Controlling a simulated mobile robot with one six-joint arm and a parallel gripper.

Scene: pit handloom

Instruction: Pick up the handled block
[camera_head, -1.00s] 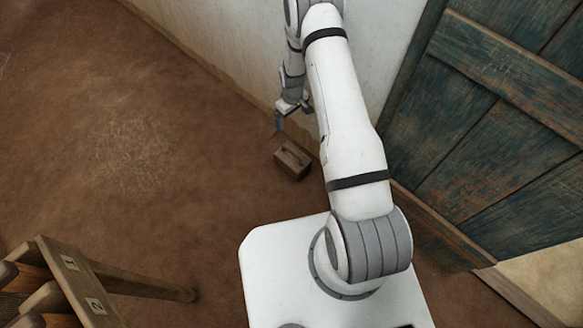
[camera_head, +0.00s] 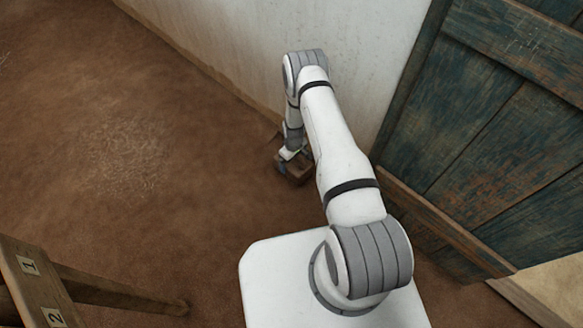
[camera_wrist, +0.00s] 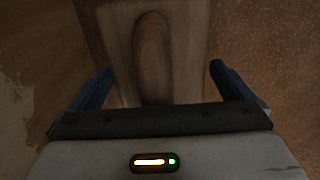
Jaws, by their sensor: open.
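The handled block (camera_head: 297,176) is a brown wooden block on the earthen floor, close to the foot of the wall. In the head view my gripper (camera_head: 284,163) is down at the block and covers part of it. In the wrist view the block (camera_wrist: 188,40) lies straight ahead, with its long rounded handle (camera_wrist: 152,50) running down the picture. My gripper (camera_wrist: 160,82) is open there, with one blue finger on each side of the block. I cannot tell whether the fingers touch it.
A pale plastered wall (camera_head: 215,40) rises behind the block. A weathered blue-green plank door (camera_head: 480,150) stands at the right. A wooden beam marked 1 and 2 (camera_head: 38,285) is at the lower left. The floor (camera_head: 130,150) left of the block is clear.

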